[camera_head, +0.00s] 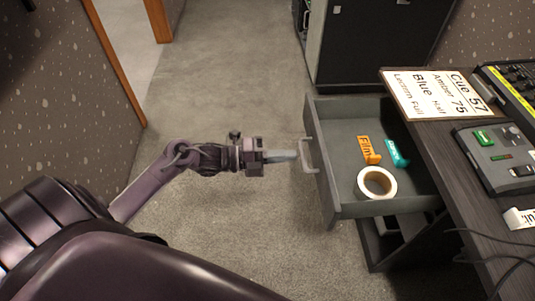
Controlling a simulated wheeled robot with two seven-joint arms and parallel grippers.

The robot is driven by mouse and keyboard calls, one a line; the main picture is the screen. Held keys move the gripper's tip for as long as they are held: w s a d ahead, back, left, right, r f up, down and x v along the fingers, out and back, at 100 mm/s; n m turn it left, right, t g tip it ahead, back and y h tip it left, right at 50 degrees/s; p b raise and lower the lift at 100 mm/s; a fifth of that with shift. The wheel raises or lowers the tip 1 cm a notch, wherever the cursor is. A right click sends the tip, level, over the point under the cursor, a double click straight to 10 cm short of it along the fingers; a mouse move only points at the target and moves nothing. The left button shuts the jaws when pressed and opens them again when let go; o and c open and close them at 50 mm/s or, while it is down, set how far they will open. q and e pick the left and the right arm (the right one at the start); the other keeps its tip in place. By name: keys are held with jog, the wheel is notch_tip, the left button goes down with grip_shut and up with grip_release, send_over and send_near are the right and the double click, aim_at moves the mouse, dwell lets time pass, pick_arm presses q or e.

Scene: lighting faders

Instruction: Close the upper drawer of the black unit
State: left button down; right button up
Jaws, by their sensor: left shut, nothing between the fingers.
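The upper drawer (336,178) of the black unit (390,247) stands pulled out to the left from under the desk top. Its pale bar handle (307,155) is on the drawer's left-facing front. My left gripper (292,156) is shut and empty, its fingertips pointing right at the handle. The tips are at or very close to the handle; I cannot tell whether they touch. Inside the drawer lie a white tape roll (376,184), an orange "Film" box (368,149) and a teal item (397,153). My right gripper is not in view.
On the desk top (447,159) are a cue sign (434,94), a fader panel (497,155) and a console (511,84) at the right edge. Dark cables (497,259) run over its near part. A black cabinet (365,40) stands behind. The carpet left of the drawer is clear.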

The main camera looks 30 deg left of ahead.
aim_at(321, 154)
pick_arm(q)
jog(key=x, duration=0.5)
jog(key=shift+w+d, duration=0.1)
jog(key=shift+d, duration=0.05)
jog(key=shift+w+d, duration=0.2)
jog(key=shift+d, duration=0.05)
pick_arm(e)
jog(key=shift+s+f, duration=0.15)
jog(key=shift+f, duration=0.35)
pick_arm(q)
jog(key=shift+d, duration=0.1)
